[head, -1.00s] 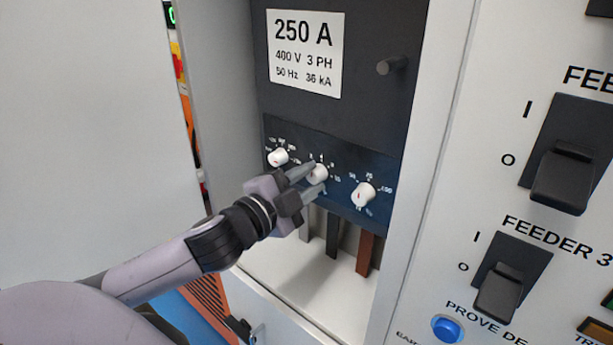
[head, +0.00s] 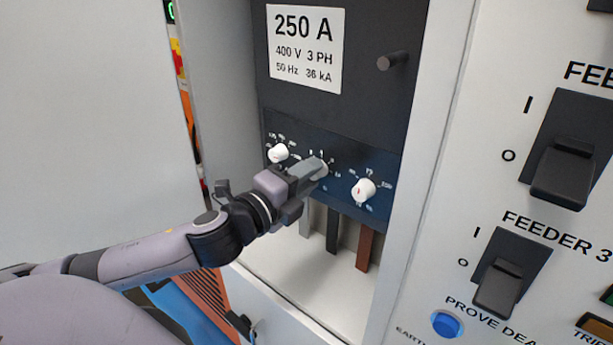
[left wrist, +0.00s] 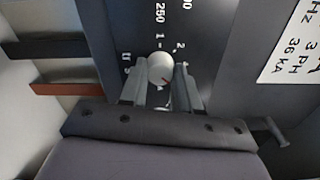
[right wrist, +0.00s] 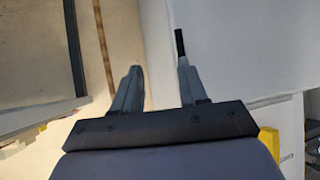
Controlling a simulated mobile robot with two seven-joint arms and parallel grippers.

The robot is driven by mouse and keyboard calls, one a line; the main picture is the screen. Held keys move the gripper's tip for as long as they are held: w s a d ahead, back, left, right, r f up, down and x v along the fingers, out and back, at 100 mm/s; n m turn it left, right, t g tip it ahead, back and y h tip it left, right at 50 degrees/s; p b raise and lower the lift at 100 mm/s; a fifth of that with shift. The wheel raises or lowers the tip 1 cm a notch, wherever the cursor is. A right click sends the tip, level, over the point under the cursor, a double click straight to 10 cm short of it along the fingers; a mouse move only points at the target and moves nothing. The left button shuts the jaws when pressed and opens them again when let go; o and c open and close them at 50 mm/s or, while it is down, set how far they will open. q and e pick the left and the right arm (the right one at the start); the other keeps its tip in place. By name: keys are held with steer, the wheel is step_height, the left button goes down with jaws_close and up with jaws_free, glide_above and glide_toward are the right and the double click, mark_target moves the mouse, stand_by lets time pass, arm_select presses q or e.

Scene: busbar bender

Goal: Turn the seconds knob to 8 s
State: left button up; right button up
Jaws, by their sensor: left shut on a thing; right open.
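The seconds knob, the middle of three white knobs on the dark blue strip, is mostly hidden by my left gripper (head: 318,168) in the head view. In the left wrist view the white round knob (left wrist: 160,66) sits between the two fingers, with a small red mark on its face toward the gripper. Printed figures around it include 1 and 2; others are partly covered or too small to read. My left gripper is shut on this knob. My right gripper (right wrist: 158,68) is open and empty in the right wrist view, away from the panel.
A white knob (head: 278,153) is on the left and another white knob (head: 363,190) on the right, both close to my left gripper. A dark peg (head: 392,61) sticks out above. Dark and brown bars (head: 366,248) hang below. Cabinet walls flank the recess.

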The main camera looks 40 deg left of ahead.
stand_by(0.5)
arm_select(q)
steer(key=o, duration=1.1)
steer(key=shift+c, duration=0.2)
steer(key=s, duration=0.7)
steer(key=shift+a+b, duration=0.3)
steer(key=shift+b, duration=0.15)
steer(key=shift+s, duration=0.1)
